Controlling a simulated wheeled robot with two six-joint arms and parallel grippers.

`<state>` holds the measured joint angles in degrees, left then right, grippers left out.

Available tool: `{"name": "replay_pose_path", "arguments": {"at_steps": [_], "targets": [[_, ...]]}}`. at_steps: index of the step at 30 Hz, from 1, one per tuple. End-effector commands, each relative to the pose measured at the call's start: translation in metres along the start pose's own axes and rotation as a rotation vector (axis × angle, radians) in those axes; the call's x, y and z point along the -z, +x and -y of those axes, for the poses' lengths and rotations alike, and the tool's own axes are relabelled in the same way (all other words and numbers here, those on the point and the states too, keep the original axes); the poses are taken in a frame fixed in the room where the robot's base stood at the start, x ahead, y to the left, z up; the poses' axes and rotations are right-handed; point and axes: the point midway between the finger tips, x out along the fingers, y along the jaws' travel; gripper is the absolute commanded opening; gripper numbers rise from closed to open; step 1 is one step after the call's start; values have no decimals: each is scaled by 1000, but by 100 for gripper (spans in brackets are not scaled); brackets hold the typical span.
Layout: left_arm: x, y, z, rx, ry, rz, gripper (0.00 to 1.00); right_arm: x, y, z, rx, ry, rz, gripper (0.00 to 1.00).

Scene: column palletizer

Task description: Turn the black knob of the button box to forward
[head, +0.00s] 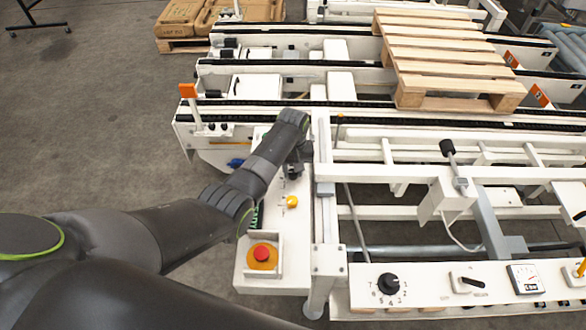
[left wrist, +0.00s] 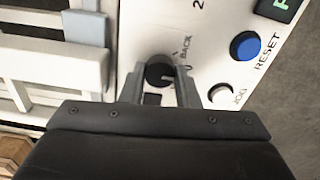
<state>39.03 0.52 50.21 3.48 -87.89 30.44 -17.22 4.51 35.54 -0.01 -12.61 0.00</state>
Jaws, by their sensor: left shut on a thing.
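The button box (head: 276,222) is a white panel, with a red stop button on a yellow base (head: 262,254) at its near end. The black knob (left wrist: 160,72) shows in the left wrist view, round and dark, with the label BACK printed beside it. My left gripper (left wrist: 160,84) has its two fingers on either side of the knob and is shut on it. In the head view the left gripper (head: 296,168) is over the far part of the panel, and my wrist hides the knob. I cannot tell the knob's exact pointing. My right gripper is not in view.
A blue RESET button (left wrist: 246,46) and a white JOG button (left wrist: 222,95) sit beside the knob. A yellow button (head: 292,202) is nearer on the panel. Another panel with a numbered black dial (head: 388,284) lies at the lower right. A wooden pallet (head: 445,60) rests on the conveyor.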

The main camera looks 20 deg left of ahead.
Motion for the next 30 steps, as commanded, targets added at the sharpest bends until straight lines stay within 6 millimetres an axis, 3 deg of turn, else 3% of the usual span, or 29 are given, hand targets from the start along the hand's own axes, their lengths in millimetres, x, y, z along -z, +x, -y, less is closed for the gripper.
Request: {"name": "replay_pose_path", "arguments": {"at_steps": [8,30], "targets": [[0,-3,0,1,109,1,6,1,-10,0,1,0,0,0],[0,-2,-1,0,676,0,6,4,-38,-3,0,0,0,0]]}}
